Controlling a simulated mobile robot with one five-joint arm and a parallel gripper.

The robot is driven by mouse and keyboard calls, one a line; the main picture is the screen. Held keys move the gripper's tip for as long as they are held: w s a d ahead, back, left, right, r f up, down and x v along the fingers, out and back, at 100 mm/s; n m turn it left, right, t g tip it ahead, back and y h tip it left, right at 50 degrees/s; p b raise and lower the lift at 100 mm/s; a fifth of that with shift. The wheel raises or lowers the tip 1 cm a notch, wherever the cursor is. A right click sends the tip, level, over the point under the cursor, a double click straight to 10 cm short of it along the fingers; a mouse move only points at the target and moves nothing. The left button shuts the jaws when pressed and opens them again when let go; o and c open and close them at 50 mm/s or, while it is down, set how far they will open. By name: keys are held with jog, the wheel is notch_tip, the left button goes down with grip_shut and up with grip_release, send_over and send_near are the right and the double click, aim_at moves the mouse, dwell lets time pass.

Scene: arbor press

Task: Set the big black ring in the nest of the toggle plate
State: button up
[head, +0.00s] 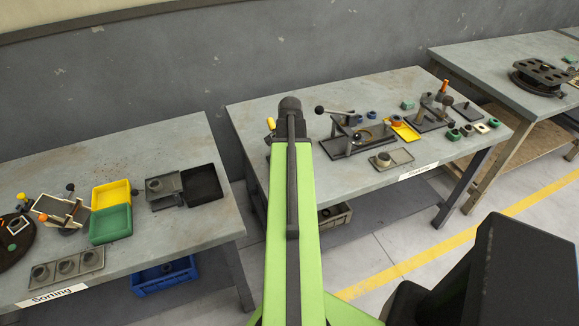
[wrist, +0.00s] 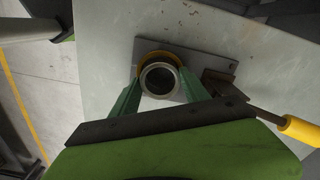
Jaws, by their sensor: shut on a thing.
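In the wrist view my gripper (wrist: 160,88) has its two green fingers shut on the big black ring (wrist: 160,94), one finger on each side. The ring's rim looks grey in this light and its bore is dark. A yellow round part (wrist: 152,56) shows just behind the ring, over the grey toggle plate (wrist: 196,62). I cannot tell whether the ring touches the plate or hangs above it. A dark bracket and a lever with a yellow handle (wrist: 300,130) are at the plate's right. In the head view my arm hides the gripper and ring; a yellow knob (head: 271,123) shows beside it.
On the same bench (head: 290,180), a lever press (head: 350,135), a grey plate with a ring (head: 390,157) and a yellow tray (head: 402,130) stand to the right. The sorting bench (head: 190,235) with trays is at left.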

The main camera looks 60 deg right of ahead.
jog(key=shift+f, duration=0.15)
jog(key=o, duration=1.5)
notch_tip(320, 180, up, 7)
jog(key=p, duration=0.7)
